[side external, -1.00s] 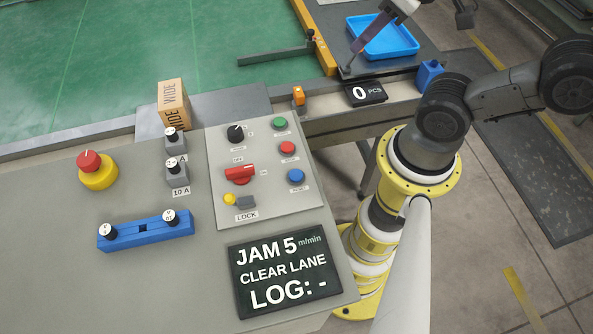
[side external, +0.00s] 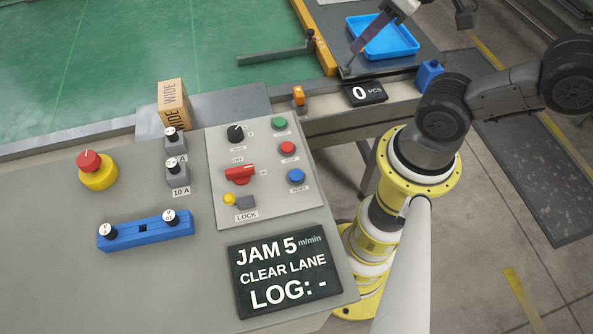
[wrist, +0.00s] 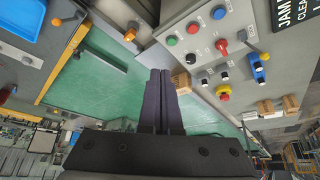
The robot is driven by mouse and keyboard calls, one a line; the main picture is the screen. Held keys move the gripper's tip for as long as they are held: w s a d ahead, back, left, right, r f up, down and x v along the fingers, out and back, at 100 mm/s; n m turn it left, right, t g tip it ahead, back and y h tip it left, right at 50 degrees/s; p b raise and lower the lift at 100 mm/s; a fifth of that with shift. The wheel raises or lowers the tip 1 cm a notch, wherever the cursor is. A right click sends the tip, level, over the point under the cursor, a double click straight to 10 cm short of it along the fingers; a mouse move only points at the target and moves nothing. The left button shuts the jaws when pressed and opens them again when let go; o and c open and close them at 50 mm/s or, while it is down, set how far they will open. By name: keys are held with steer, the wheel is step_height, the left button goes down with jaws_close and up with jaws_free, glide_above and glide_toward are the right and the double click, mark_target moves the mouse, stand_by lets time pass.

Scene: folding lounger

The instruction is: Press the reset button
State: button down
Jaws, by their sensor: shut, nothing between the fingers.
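The blue reset button (side external: 296,176) sits at the lower right of the light grey control panel (side external: 222,205). It also shows near the top of the wrist view (wrist: 219,12). Above it on the panel are a red button (side external: 287,148) and a green button (side external: 280,123). My gripper (side external: 347,71) is at the top of the side view, in front of the blue tray and well away from the panel. In the wrist view its two dark fingers (wrist: 160,71) lie together with nothing between them.
A screen (side external: 285,272) reads "JAM 5 m/min, CLEAR LANE, LOG: -". A red emergency knob (side external: 89,161), a red rotary switch (side external: 240,174) and a blue fuse-like bar (side external: 145,230) are on the console. A cardboard box (side external: 172,101) stands behind. A blue tray (side external: 406,45) is at the back.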

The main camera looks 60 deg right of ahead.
stand_by(0.3)
steer(key=m+y, duration=0.8)
steer(key=m, duration=0.8)
glide_above(301, 171)
step_height(301, 171, down, 12)
steer(key=shift+g, duration=0.3)
steer(key=shift+f, duration=0.15)
steer(key=shift+f, duration=4.25)
steer(key=shift+f, duration=0.15)
